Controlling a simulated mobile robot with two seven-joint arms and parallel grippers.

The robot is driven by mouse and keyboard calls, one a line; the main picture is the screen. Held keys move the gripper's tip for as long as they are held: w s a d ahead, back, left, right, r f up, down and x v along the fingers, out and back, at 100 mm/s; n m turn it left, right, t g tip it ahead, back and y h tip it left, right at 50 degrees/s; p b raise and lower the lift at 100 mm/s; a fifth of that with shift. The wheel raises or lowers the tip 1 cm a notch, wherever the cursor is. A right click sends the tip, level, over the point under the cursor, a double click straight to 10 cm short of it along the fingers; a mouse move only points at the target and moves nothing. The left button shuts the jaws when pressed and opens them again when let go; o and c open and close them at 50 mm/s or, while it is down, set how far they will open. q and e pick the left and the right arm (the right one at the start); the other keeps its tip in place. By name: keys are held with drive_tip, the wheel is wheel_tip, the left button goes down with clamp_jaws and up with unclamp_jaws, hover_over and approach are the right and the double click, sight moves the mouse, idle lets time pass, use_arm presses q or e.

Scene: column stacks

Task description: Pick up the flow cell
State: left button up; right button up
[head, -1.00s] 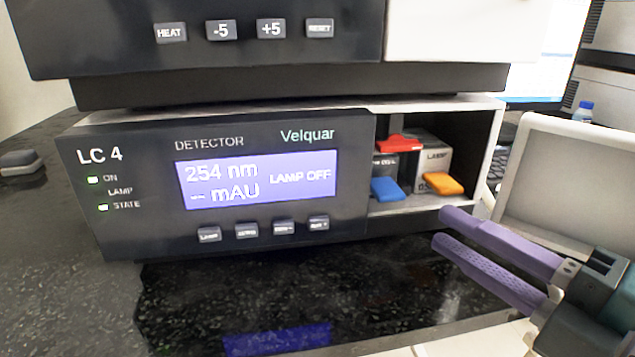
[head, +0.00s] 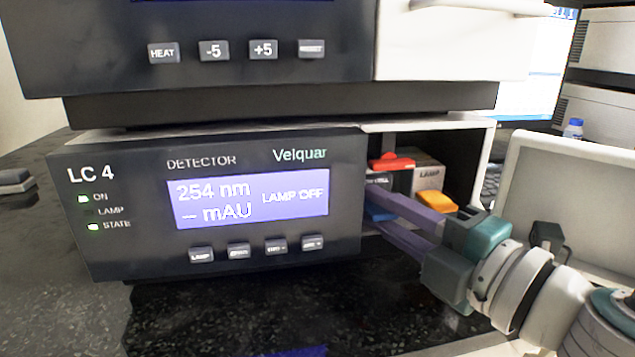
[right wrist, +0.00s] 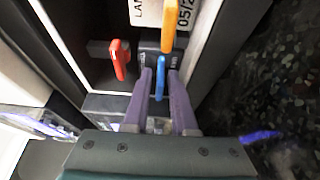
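The flow cell is a dark block (head: 379,182) with a partly hidden label, seated in the detector's open bay. Its blue tab (head: 381,214) sticks out in front and is partly covered by my right gripper's fingers in the head view. My right gripper (head: 372,207) reaches into the bay from the right. In the right wrist view, its two purple fingers (right wrist: 159,74) stand either side of the blue tab (right wrist: 160,80), with small gaps visible, so it is open around the tab. My left gripper is not in view.
A red lever (head: 392,163) sits above the dark block; it also shows in the right wrist view (right wrist: 119,60). To the right is the lamp box (head: 428,176) with an orange tab (head: 436,202). The bay's side wall (head: 483,170) is close. The detector display (head: 250,197) reads LAMP OFF.

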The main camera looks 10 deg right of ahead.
clamp_jaws()
idle(1.3)
